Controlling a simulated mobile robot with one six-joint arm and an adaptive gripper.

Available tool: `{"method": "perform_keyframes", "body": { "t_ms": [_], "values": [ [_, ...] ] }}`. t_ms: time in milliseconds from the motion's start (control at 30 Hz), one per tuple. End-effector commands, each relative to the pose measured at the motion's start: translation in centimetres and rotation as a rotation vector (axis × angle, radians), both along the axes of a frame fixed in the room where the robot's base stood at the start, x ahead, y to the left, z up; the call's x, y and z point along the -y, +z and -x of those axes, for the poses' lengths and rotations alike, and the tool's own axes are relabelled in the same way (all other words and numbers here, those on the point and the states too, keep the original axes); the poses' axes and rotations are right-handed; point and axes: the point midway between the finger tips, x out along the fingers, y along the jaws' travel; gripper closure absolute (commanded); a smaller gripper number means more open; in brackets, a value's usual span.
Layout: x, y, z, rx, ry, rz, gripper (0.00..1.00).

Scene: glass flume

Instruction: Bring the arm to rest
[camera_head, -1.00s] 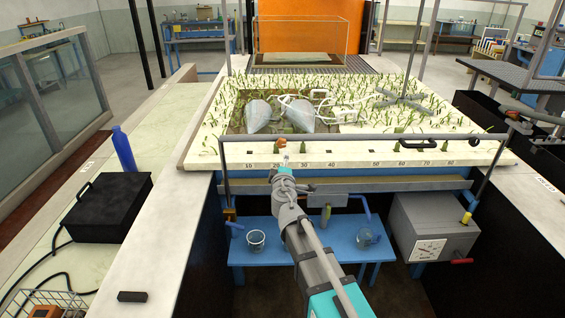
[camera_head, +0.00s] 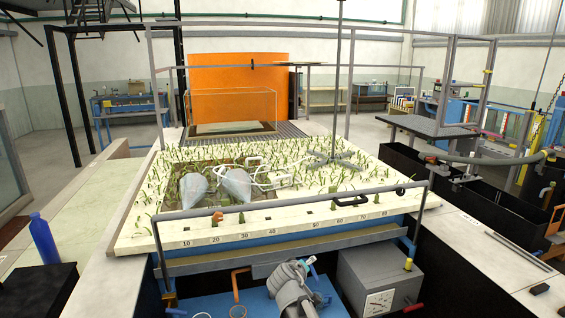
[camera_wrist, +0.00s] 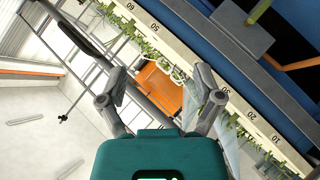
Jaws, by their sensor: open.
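My gripper (camera_wrist: 160,100) is open and empty in the wrist view. Its two grey fingers stand apart beyond the teal housing, and nothing is between the tips. In the head view my arm's grey end (camera_head: 293,282) shows at the bottom centre, low in front of the planted board (camera_head: 340,214); its fingers are too small to read there. The numbered edge of the board runs diagonally through the wrist view (camera_wrist: 231,87), tilted. My arm's lower part is out of the head view.
A grey rail (camera_head: 300,206) crosses the board's front edge. A grey box with a dial (camera_head: 378,280) sits right of my arm, over a blue low table (camera_head: 255,300). A blue bottle (camera_head: 43,238) stands at left.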

Motion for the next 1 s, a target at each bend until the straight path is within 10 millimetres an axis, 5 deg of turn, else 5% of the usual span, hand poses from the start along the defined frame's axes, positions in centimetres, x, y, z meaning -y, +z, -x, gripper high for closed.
{"method": "perform_keyframes", "body": {
  "t_ms": [200,400,700,1000],
  "values": [
    [6.7,-4.6,5.4,-0.248,-0.224,-0.188,0.16],
    [9.8,-7.9,11.2,-0.494,-0.37,-0.378,0.16],
    [10.5,-9.8,18.2,-0.795,-0.457,-0.62,0.16],
    [10.3,-9.9,19.6,-0.867,-0.46,-0.676,0.16]
  ]
}}
